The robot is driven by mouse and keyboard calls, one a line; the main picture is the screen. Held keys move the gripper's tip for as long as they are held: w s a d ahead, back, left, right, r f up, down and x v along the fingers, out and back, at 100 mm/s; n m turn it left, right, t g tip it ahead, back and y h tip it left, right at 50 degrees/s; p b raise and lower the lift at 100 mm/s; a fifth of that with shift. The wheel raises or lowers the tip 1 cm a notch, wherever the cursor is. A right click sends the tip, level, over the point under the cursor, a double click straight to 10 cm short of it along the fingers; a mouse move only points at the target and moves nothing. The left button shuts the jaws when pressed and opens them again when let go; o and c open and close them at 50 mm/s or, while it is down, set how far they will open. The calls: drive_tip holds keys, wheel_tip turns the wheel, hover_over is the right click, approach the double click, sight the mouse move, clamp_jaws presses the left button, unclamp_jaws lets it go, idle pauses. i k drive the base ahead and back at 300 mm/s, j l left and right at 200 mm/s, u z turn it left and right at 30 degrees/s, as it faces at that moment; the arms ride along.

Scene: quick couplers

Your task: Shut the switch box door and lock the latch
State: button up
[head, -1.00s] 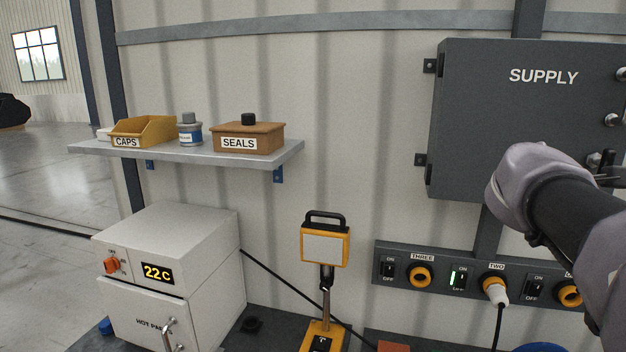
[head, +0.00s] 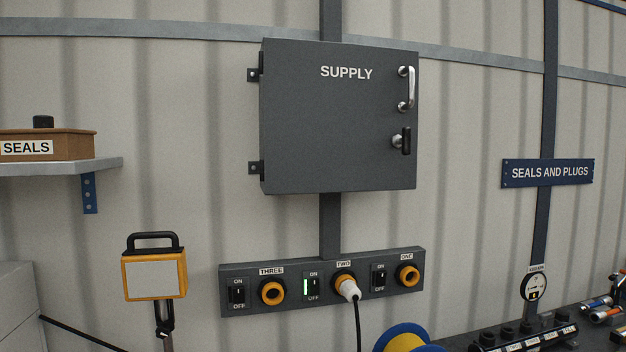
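The grey switch box, labelled SUPPLY (head: 330,140), is mounted on the wall in the head view. Its door looks shut, lying flat over the front of the box with no visible gap. A silver bar handle (head: 408,88) is at the door's upper right. Below it is the latch (head: 405,141), with a round silver base and a black lever that hangs vertically. The hinges are on the left side. My gripper and arm are out of view.
Below the box is a socket strip (head: 322,304) with several switches and orange sockets; a white plug (head: 348,289) sits in socket TWO. A yellow lamp (head: 154,275) and a shelf (head: 60,167) are at left. Wall around the box is clear.

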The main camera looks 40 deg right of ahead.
sight(406, 140)
drive_tip(key=z, duration=1.65)
